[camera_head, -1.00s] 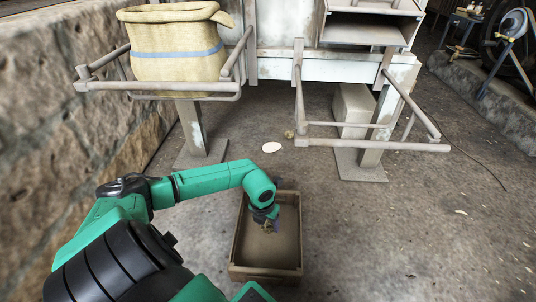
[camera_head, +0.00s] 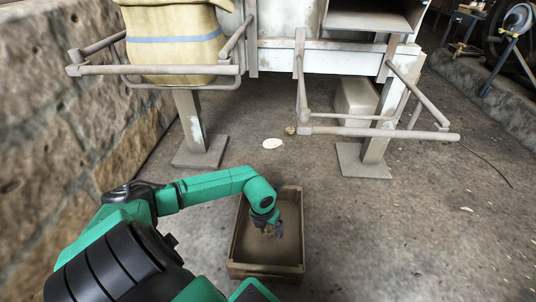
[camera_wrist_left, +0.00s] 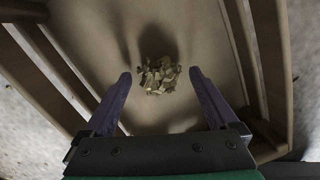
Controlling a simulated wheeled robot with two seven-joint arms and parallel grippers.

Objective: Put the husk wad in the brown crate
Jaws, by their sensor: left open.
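The brown crate (camera_head: 238,238) is an open wooden box on the ground, in the lower middle of the head view. My left gripper (camera_head: 272,230) is over the inside of the crate, pointing down. In the left wrist view its two purple fingers (camera_wrist_left: 160,80) are spread apart. The husk wad (camera_wrist_left: 157,75), a clump of pale yellow-brown flakes, shows just beyond the fingertips against the crate's floor, within the crate's walls. It appears to lie on that floor. In the head view the gripper mostly hides the wad. My right gripper is out of view.
A pale flat oval (camera_head: 272,143) and a small yellowish lump (camera_head: 290,130) lie on the ground behind the crate. A machine with pipe frames (camera_head: 380,131) and a yellow sack (camera_head: 178,50) stands at the back. A stone wall (camera_head: 60,120) is on the left.

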